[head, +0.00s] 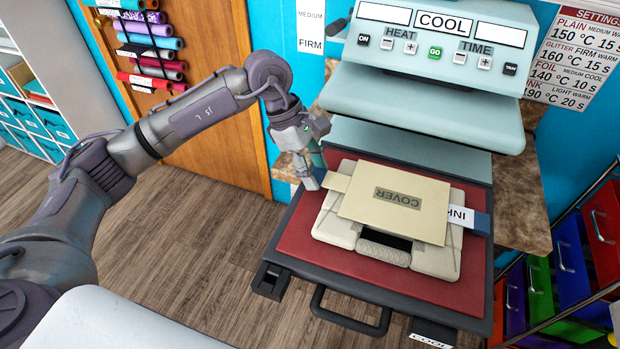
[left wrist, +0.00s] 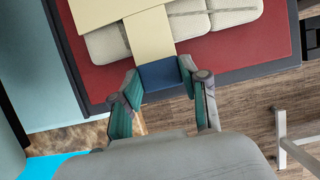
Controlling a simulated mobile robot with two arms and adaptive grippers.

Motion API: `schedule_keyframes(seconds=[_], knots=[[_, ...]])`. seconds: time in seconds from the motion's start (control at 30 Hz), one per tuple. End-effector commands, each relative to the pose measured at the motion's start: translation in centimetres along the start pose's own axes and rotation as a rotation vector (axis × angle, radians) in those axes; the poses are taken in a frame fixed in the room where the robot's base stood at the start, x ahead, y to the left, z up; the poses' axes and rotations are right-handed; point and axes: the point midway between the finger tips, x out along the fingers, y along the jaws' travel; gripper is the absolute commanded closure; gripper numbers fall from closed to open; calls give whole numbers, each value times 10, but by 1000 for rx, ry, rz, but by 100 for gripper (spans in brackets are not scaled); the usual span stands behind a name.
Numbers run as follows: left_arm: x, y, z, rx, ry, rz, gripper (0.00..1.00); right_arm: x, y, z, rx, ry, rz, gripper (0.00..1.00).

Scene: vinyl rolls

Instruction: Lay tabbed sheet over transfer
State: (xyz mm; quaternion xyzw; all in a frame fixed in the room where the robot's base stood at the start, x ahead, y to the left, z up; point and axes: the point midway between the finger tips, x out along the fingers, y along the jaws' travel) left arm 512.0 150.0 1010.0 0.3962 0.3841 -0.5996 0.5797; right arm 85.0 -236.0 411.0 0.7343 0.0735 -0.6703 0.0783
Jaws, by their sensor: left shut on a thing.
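A cream tabbed sheet marked COVER (head: 385,213) lies over a cream padded, folded item (head: 435,262) on the press's red bed (head: 300,235). My left gripper (head: 318,180) is at the sheet's left side. In the left wrist view my left gripper (left wrist: 160,76) is shut on the blue end of the sheet's cream tab (left wrist: 150,36). My right gripper is not in view.
The heat press's raised upper plate (head: 420,105) overhangs the back of the bed, below its control panel (head: 440,45). A black handle (head: 350,320) juts from the front. Coloured drawers (head: 570,260) stand at right. The wooden floor at left is clear.

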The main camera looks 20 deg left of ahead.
Motion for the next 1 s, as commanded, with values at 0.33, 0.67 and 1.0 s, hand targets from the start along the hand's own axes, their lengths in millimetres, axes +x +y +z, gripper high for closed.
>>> schedule_keyframes(seconds=[0.33, 0.67, 1.0], knots=[[0, 8, 0, 1, 0, 0, 100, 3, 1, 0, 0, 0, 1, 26], [0, 8, 0, 1, 0, 0, 26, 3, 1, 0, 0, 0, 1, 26], [-3, 8, 0, 0, 0, 1, 26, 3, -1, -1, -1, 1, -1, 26]])
